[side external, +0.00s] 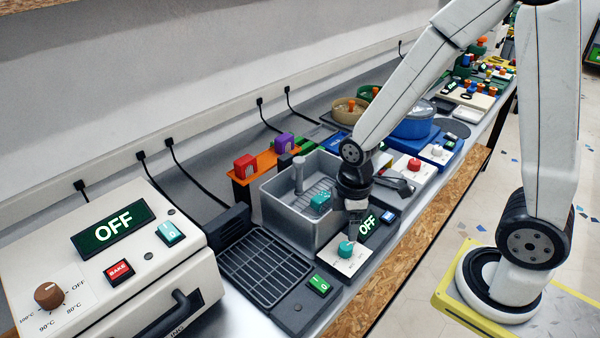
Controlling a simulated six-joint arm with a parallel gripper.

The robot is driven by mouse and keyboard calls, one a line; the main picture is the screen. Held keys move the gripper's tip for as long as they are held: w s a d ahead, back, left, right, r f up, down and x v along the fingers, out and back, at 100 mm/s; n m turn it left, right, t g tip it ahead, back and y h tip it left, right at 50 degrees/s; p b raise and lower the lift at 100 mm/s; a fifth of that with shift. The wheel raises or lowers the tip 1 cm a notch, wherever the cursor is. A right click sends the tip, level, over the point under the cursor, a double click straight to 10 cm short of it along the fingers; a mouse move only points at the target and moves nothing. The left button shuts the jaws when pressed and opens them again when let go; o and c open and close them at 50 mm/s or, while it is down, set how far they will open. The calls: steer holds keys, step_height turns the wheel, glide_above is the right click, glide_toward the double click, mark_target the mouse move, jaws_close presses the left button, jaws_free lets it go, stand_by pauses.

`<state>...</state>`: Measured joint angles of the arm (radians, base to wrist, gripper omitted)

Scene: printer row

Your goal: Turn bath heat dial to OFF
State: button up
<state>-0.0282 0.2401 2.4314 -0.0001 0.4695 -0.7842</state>
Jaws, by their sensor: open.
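The bath heat dial appears to be the small teal knob (346,249) on a white plate in front of the grey metal bath (273,212). Its pointer direction and markings are too small to read. A dark display (368,225) beside it reads OFF in pale green letters. My gripper (350,232) points down just above the teal knob, open and with nothing seen between its fingers. I cannot tell whether the fingers touch the knob.
A white oven (165,268) at left has a brown dial (48,294), an OFF display and a red BAKE button. A grilled unit (265,268) with a green switch (320,285) stands nearer.

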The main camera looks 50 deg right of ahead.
mark_target(346, 245)
steer(key=m, duration=1)
steer(key=shift+m, duration=0.3)
steer(key=m, duration=0.5)
steer(key=shift+m, duration=0.3)
steer(key=m, duration=0.5)
steer(key=shift+f, duration=0.2)
steer(key=shift+f, duration=3.7)
